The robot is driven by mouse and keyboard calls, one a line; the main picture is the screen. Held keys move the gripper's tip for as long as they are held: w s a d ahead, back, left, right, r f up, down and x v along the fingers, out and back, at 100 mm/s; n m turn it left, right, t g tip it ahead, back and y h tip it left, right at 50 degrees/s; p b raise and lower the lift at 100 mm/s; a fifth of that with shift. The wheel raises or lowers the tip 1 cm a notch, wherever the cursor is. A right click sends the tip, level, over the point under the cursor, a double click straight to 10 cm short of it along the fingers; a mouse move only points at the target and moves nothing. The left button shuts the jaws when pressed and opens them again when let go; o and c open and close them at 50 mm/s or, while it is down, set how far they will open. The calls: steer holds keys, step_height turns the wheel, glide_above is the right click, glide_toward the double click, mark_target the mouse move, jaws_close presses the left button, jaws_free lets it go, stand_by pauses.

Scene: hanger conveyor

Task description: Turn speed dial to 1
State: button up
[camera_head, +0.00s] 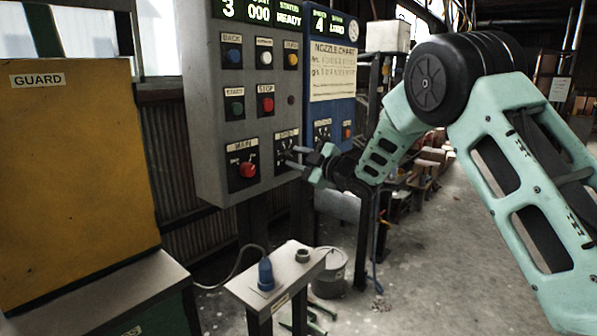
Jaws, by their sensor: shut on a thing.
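A grey control panel (214,110) stands at centre left. At its lower right, a small black plate with a white label (287,134) sits where the speed dial appears to be. The label is too small to read surely. My gripper (294,157) reaches in from the right with its fingertips at this plate. It is shut on the speed dial, whose knob and pointer are mostly hidden by the fingers, so I cannot tell its setting. The panel's display (258,12) shows 3, 000 and READY.
A red rotary switch labelled MAIN (247,170) is close left of my gripper. Several buttons, including a red STOP (267,104), are above. A blue panel (334,90) stands behind to the right. A small stand (270,292) with a blue plug (266,274) is below.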

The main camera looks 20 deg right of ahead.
steer(key=shift+n+b, duration=0.5)
steer(key=o, duration=1)
steer(key=b+v, duration=0.2)
steer(key=v, duration=1.5)
steer(key=shift+s+d+f, duration=0.1)
steer(key=shift+s, duration=0.1)
